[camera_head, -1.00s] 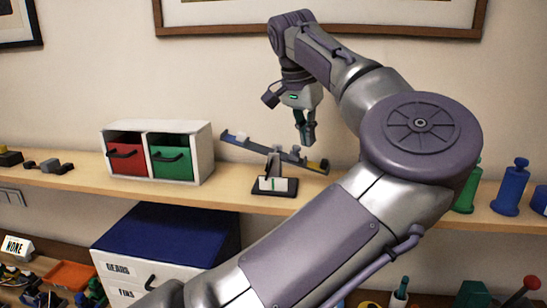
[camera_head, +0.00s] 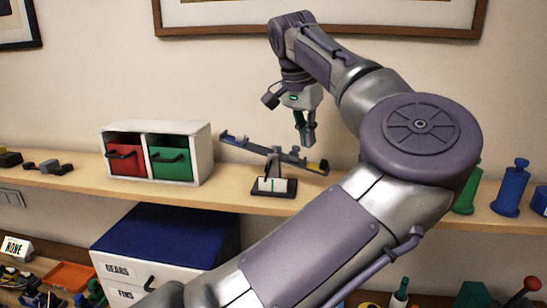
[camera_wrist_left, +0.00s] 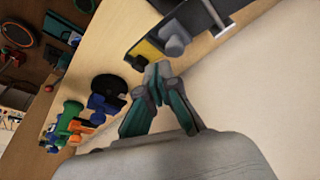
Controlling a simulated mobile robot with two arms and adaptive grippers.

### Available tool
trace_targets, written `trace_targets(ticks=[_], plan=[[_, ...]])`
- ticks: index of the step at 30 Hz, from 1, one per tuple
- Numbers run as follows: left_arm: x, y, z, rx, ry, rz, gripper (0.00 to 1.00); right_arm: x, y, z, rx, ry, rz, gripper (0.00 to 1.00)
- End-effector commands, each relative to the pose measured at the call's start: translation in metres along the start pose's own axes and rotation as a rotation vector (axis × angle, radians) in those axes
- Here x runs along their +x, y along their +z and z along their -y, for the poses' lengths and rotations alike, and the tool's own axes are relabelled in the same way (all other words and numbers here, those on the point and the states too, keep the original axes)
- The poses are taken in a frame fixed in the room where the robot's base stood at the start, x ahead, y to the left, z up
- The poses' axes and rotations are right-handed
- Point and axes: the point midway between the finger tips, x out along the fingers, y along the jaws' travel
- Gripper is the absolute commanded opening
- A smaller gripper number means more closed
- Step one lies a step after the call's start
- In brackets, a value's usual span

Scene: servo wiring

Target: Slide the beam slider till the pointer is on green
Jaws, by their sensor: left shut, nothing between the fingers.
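The beam (camera_head: 245,145) is a grey bar on a stand on the shelf, tilted with its left end high and its right end low. A grey block that looks like the slider (camera_head: 294,154) sits on its right half. The dark pointer hangs over a white scale (camera_head: 285,185) with a green mark; its tip appears left of the green. My left gripper (camera_head: 308,140) is shut and empty, just above the beam's right half. In the left wrist view its fingertips (camera_wrist_left: 155,75) are close to the beam's yellow end (camera_wrist_left: 146,52) and a grey round knob (camera_wrist_left: 175,42); contact is unclear.
A white box (camera_head: 205,155) with red and green drawers stands left of the beam on the shelf (camera_head: 80,190). Blue (camera_head: 510,190) and green pieces stand at the right. My left arm covers much of the right half. The wall is close behind.

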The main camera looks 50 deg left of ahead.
Motion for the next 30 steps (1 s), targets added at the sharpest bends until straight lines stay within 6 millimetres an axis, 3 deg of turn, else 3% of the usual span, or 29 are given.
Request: trace_targets(ticks=[30], plan=[[0.028, 0.009, 0.000, 0.000, 0.000, 0.000, 0.00, 0.016, -0.001, 0.003, 0.001, -0.003, -0.003, 0.00]])
